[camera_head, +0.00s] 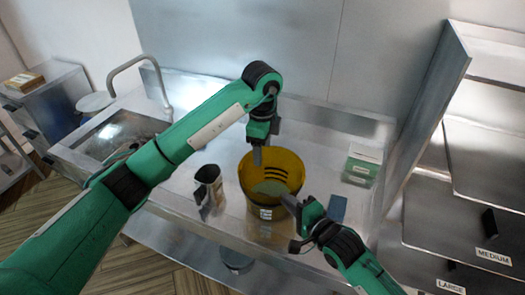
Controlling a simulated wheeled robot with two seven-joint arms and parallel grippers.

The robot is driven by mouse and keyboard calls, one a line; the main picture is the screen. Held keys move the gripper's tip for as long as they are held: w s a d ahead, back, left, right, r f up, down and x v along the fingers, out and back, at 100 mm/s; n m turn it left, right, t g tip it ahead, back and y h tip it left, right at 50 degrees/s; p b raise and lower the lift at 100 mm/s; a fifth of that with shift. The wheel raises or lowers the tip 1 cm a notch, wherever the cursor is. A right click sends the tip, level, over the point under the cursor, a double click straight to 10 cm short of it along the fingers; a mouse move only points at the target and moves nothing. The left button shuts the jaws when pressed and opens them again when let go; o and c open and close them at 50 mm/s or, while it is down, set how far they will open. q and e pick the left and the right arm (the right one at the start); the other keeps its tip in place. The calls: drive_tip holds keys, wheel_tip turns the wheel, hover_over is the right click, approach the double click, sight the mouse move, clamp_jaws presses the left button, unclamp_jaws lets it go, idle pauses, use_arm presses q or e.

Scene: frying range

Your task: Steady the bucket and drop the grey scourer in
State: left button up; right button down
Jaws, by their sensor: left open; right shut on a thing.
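The yellow bucket (289,166) stands on the steel counter, with dark slots in its inner wall and a small label on its front. My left gripper (257,156) is open and points down at the bucket's back rim. I cannot tell whether it touches the rim. The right gripper's fingers partly hide the bucket's front right side.
A dark and silver container (208,188) stands left of the bucket. A blue block (337,207) and a green-and-white box (362,166) are to the right. A sink with a tap (140,62) is at the left.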

drive_tip(key=shift+s+f, duration=0.15)
drive_tip(key=shift+f, duration=0.6)
drive_tip(key=c, duration=1.6)
unclamp_jaws()
drive_tip(key=shift+c, duration=0.2)
drive_tip(key=shift+o, duration=1.3)
drive_tip(key=shift+w, duration=0.2)
drive_tip(key=shift+w+r, duration=0.15)
drive_tip(key=shift+r, duration=0.15)
